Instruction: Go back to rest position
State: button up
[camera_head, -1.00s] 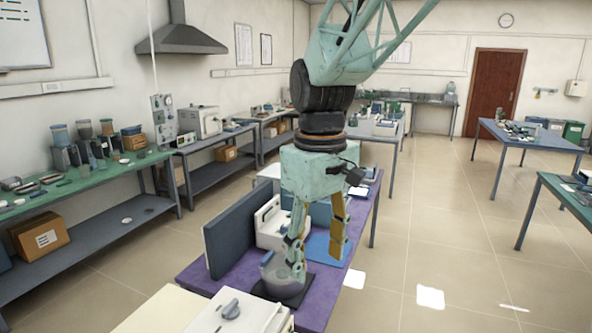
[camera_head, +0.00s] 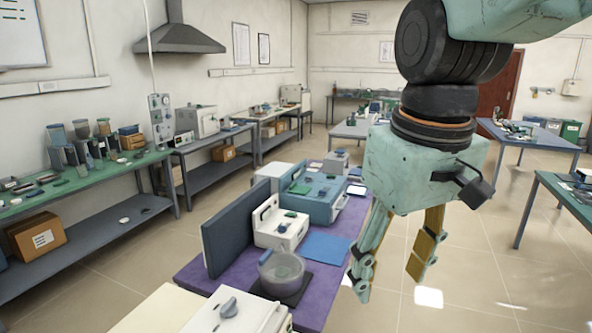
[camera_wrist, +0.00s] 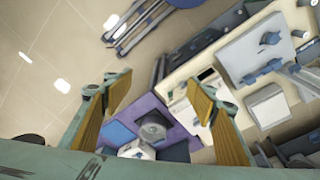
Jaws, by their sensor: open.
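My gripper (camera_head: 392,278) is open and empty. In the head view it hangs over the right edge of the purple-topped table (camera_head: 196,281), with its fingers pointing down. It is apart from everything on the table. In the wrist view the two yellow-padded fingers of my gripper (camera_wrist: 160,102) are spread wide, with nothing between them but the view down to the table and floor.
A dark upright panel (camera_head: 236,228) lines the left side. Open floor (camera_head: 470,270) lies to the right.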

jog(key=s+d+m+t, duration=0.2)
jog(key=s+d+m, duration=0.2)
jog(key=s, duration=1)
jog(key=shift+s+d+f+b, duration=0.2)
jog(key=shift+d+f+b, duration=0.2)
jog(key=shift+d, duration=0.85)
jog(key=shift+c, duration=0.4)
